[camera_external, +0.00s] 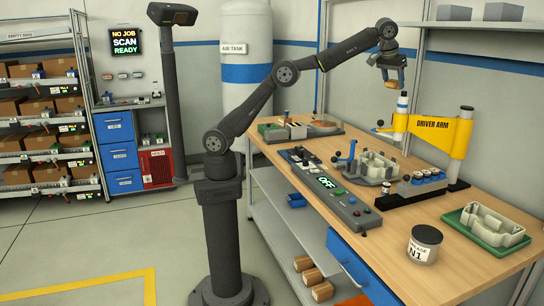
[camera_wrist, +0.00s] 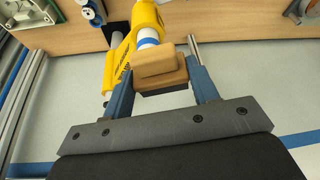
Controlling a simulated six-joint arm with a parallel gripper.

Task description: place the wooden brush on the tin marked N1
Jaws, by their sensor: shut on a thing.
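The wooden brush (camera_external: 391,85) hangs in my gripper (camera_external: 392,78), high above the far part of the workbench. In the wrist view, the brush (camera_wrist: 158,64) shows as a tan wooden block with a dark underside between the two blue fingers of my gripper (camera_wrist: 162,75). My gripper is shut on it. The tin marked N1 (camera_external: 423,246) stands upright on the bench near its front edge, with a dark lid and a white label. The brush is well above and behind the tin. The tin is not seen in the wrist view.
The yellow driver arm (camera_external: 439,133) stands on the bench between the brush and the tin. A green tray (camera_external: 487,237) with a pale part lies right of the tin. A grey control box (camera_external: 335,202) lies left. Bare wood surrounds the tin. A shelf (camera_external: 480,25) overhangs the back.

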